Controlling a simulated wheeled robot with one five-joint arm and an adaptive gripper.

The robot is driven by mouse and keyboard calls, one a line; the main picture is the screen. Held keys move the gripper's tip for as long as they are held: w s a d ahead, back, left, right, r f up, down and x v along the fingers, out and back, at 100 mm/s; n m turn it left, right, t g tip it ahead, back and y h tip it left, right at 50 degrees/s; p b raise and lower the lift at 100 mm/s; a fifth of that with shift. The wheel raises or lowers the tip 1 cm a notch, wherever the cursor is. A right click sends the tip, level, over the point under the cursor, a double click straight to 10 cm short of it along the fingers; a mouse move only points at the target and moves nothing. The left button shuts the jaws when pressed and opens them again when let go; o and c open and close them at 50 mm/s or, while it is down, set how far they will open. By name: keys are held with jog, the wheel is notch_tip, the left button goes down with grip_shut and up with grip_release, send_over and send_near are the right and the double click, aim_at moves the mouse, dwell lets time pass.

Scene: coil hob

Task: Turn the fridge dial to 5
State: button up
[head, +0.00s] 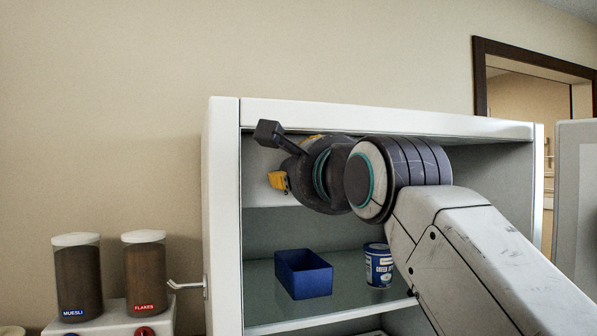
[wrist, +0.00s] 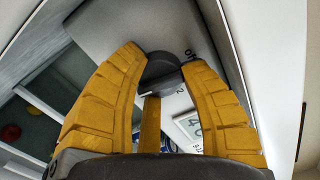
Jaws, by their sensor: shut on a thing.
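The fridge dial is a dark round knob (wrist: 160,66) on a grey housing in the wrist view. My gripper (wrist: 163,60) has its yellow fingers closed on either side of the dial, and the fingertips touch it. In the head view my gripper (head: 279,181) reaches into the upper part of the open fridge (head: 224,220). The dial is hidden there behind my wrist.
A blue bin (head: 304,279) and a blue-and-white tub (head: 378,266) stand on the fridge shelf below my wrist. The open door (head: 577,200) is at the right. Muesli (head: 78,280) and flakes (head: 146,275) jars stand outside at the left.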

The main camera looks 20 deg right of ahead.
jog(key=shift+w+m, duration=0.1)
jog(key=shift+m, duration=1.4)
jog(key=o, duration=1.2)
jog(key=s, duration=1.2)
